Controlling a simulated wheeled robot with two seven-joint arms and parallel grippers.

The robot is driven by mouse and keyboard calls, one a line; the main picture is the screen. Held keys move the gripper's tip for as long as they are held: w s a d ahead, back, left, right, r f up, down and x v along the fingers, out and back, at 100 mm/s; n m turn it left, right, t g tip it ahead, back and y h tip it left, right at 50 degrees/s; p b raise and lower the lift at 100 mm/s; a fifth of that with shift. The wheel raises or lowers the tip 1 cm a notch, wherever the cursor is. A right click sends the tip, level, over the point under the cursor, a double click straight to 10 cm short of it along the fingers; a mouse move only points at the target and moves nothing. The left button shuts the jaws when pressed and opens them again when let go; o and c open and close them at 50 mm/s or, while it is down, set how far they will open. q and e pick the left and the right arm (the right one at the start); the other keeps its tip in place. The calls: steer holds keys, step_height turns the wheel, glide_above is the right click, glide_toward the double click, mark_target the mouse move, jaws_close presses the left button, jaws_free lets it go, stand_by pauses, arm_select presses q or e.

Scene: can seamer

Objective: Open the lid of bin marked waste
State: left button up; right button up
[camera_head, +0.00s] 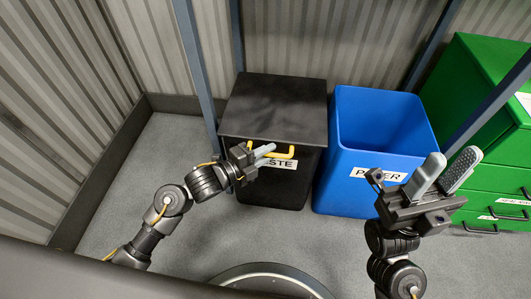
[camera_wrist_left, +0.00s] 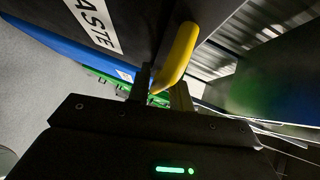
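The black waste bin (camera_head: 265,192) stands against the wall with its flat black lid (camera_head: 275,105) down. A yellow bar handle (camera_head: 284,154) sits on the lid's front edge, above a partly hidden white label ending in "STE". My left gripper (camera_head: 268,154) is at the left part of this handle. In the left wrist view the handle (camera_wrist_left: 178,55) runs down between the two fingertips (camera_wrist_left: 162,90); whether they press on it is unclear. My right gripper (camera_head: 444,172) is open and empty, raised in front of the blue bin's right side.
An open blue bin (camera_head: 368,165) labelled "PAPER" stands close to the right of the waste bin. Green drawers (camera_head: 500,155) stand further right. The grey floor (camera_head: 155,155) is clear at left.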

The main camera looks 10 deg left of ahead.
arm_select(q)
jaws_close()
steer(key=shift+r, duration=0.1)
